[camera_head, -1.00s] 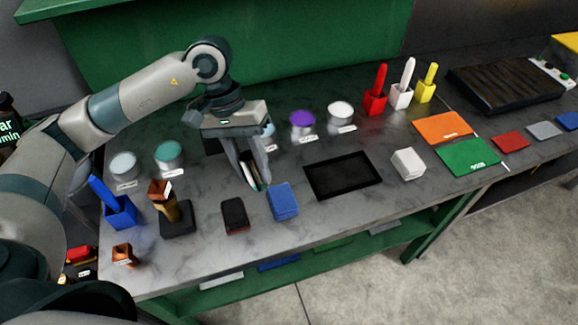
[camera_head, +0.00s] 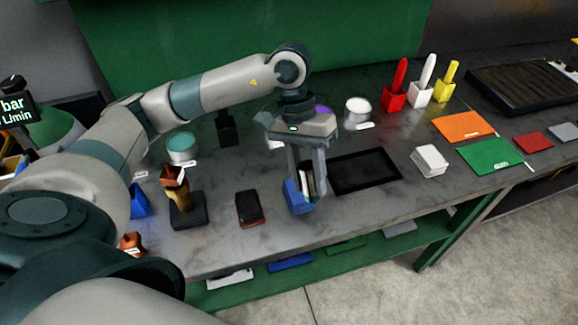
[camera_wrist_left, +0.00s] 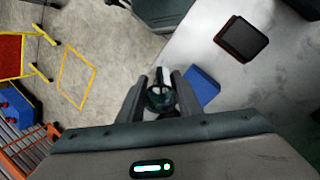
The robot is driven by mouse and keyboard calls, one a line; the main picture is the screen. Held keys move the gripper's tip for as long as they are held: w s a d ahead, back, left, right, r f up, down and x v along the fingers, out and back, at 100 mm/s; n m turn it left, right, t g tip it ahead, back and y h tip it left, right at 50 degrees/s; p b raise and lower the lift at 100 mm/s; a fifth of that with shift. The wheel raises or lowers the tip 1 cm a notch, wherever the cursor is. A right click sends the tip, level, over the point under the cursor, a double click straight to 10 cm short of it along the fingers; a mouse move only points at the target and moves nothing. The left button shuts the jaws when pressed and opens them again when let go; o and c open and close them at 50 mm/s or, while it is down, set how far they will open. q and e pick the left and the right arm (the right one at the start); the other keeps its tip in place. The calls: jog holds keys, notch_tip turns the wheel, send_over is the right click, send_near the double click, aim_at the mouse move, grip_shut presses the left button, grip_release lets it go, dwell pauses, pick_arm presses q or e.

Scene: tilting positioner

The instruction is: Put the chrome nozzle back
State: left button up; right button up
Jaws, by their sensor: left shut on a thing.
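My left gripper (camera_head: 309,192) is shut on a narrow shiny piece, which I take to be the chrome nozzle (camera_wrist_left: 160,97). In the left wrist view it shows as a dark, glossy round end between the two fingers. In the head view the fingers hide most of it. The gripper hangs over the front of the bench, by the blue block (camera_head: 295,198), which also shows beside the fingers in the left wrist view (camera_wrist_left: 203,88). I cannot tell if they touch. My right gripper is not in view.
A black stand (camera_head: 187,217) with copper and brass parts, a small copper piece (camera_head: 132,243) and a dark red-edged block (camera_head: 250,208) are left of the gripper. A black tray (camera_head: 385,178) lies right of it. A white block (camera_head: 430,160) and coloured mats stand farther right.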

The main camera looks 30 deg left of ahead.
pick_arm(q)
jog(key=shift+b+x, duration=0.85)
jog(key=shift+x, duration=0.25)
jog(key=shift+w+a, duration=0.1)
jog(key=shift+w, duration=0.15)
jog(key=w+a+r+n+t+y, duration=0.1)
jog(key=w+a+n, duration=0.1)
jog(key=w, duration=0.5)
jog(key=w+a+r+n+t+y, duration=0.1)
jog(key=w+a+n+y, duration=0.1)
jog(key=w, duration=0.6)
jog(key=shift+n, duration=0.4)
jog(key=shift+a, duration=0.1)
jog(key=a+f+p, duration=0.2)
jog(key=a, duration=0.1)
jog(key=s+a+f+p, duration=0.1)
jog(key=a+f+p, duration=0.1)
jog(key=a, duration=0.2)
jog(key=s+a+f+p, duration=0.1)
jog(key=a+f+p, duration=0.1)
jog(key=a+f, duration=0.1)
jog(key=shift+a, duration=0.75)
jog(key=shift+w, duration=0.1)
